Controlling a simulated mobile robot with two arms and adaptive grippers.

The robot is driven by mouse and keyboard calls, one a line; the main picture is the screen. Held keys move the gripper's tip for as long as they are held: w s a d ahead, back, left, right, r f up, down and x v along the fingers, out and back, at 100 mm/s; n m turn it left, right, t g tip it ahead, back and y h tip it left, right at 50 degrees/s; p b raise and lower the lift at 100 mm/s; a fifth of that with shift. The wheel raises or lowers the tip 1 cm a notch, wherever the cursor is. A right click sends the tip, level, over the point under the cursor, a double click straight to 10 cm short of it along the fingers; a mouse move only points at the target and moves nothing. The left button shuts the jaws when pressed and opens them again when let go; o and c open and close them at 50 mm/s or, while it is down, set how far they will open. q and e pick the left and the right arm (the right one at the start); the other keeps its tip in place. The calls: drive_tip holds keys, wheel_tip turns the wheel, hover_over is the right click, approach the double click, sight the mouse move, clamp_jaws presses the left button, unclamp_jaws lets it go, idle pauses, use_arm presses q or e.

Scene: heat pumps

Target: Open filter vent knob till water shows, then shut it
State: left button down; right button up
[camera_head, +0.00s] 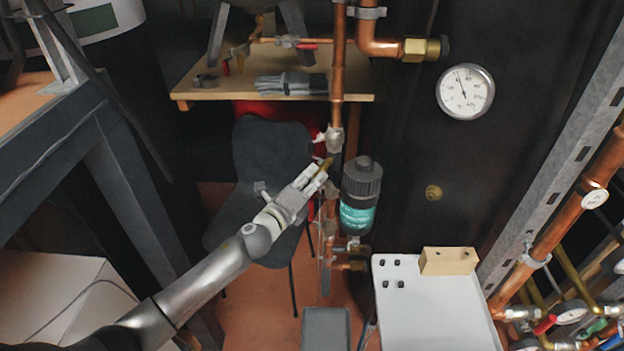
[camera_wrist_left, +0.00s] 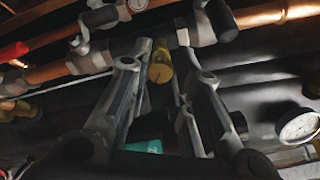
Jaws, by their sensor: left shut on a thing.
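The filter (camera_head: 361,183) is a dark canister with a ribbed cap and a teal label, mounted upright on the copper pipework. The vent knob (camera_head: 327,163) is a small brass-coloured piece at the filter's upper left, largely covered by my fingers. My left gripper (camera_head: 321,170) reaches in from the lower left and is shut on it. In the left wrist view the brass knob (camera_wrist_left: 160,70) sits between the two fingers of the gripper (camera_wrist_left: 163,62), and part of the filter's teal label (camera_wrist_left: 146,147) shows below. I see no water at the knob. My right gripper is not in view.
A pressure gauge (camera_head: 465,91) is on the dark panel at the right. A white tray (camera_head: 435,310) with a wooden block (camera_head: 447,261) stands lower right. A chair (camera_head: 265,150) and a wooden shelf (camera_head: 205,92) are behind my arm. Copper pipes run close around the filter.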

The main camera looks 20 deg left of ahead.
use_arm(q)
drive_tip(key=shift+a+n, duration=0.1)
drive_tip(key=shift+n, duration=0.2)
drive_tip(key=c, duration=1.3)
unclamp_jaws()
drive_tip(key=shift+s, duration=0.5)
drive_tip(key=v, duration=1.1)
